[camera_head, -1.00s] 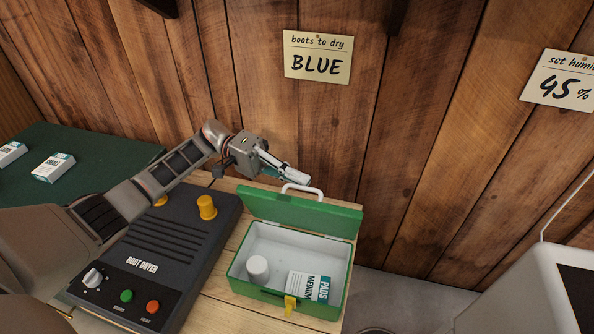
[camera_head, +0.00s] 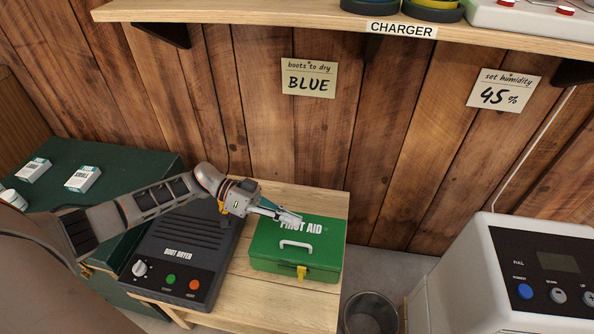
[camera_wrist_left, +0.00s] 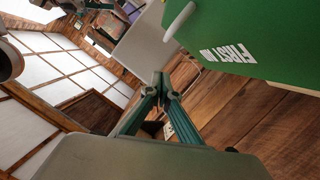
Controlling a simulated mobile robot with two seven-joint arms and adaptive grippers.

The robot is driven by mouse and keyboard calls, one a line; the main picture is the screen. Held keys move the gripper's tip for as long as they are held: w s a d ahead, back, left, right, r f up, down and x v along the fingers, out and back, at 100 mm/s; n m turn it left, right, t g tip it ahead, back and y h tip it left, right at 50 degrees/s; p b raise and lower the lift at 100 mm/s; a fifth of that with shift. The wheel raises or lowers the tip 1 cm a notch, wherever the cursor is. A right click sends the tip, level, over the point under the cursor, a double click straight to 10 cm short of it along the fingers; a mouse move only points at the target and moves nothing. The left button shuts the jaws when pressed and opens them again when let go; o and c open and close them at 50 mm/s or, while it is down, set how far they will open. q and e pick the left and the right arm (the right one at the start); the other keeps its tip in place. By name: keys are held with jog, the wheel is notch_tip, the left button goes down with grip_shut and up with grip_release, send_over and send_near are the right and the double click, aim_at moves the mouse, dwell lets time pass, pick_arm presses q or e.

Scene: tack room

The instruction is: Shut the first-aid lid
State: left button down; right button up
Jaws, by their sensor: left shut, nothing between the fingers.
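The green first-aid box (camera_head: 270,262) stands on the wooden table, and its lid (camera_head: 322,246) lies down over the box, with FIRST AID lettering and a white handle on top. A yellow latch (camera_head: 301,272) shows on its front. The contents are hidden. My left gripper (camera_head: 296,219) is shut and empty at the lid's rear left part, over the lettering; whether it touches is unclear. In the left wrist view, the shut fingers (camera_wrist_left: 161,84) are close to the green lid (camera_wrist_left: 245,30). My right gripper is not in view.
A black boot dryer (camera_head: 190,255) stands left of the box, under my left arm. A white device (camera_head: 500,250) with buttons is at the right. A bin (camera_head: 371,312) is on the floor. Bare tabletop (camera_head: 262,300) lies in front of the box.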

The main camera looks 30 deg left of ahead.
aim_at(289, 238)
pick_arm(q)
jog(key=shift+s+d+f+m+t+p, duration=0.15)
jog(key=shift+s+f+m, duration=0.3)
jog(key=shift+s+f, duration=0.05)
jog(key=shift+s+d+f+m+t+p, duration=0.15)
jog(key=shift+s+f+m, duration=0.3)
jog(key=shift+s+f, duration=0.05)
jog(key=shift+s+d+f, duration=0.1)
jog(key=shift+s+f, duration=0.15)
jog(key=shift+f, duration=0.25)
jog(key=shift+s+d+f, duration=0.1)
jog(key=shift+s+f, duration=0.15)
jog(key=shift+f, duration=0.2)
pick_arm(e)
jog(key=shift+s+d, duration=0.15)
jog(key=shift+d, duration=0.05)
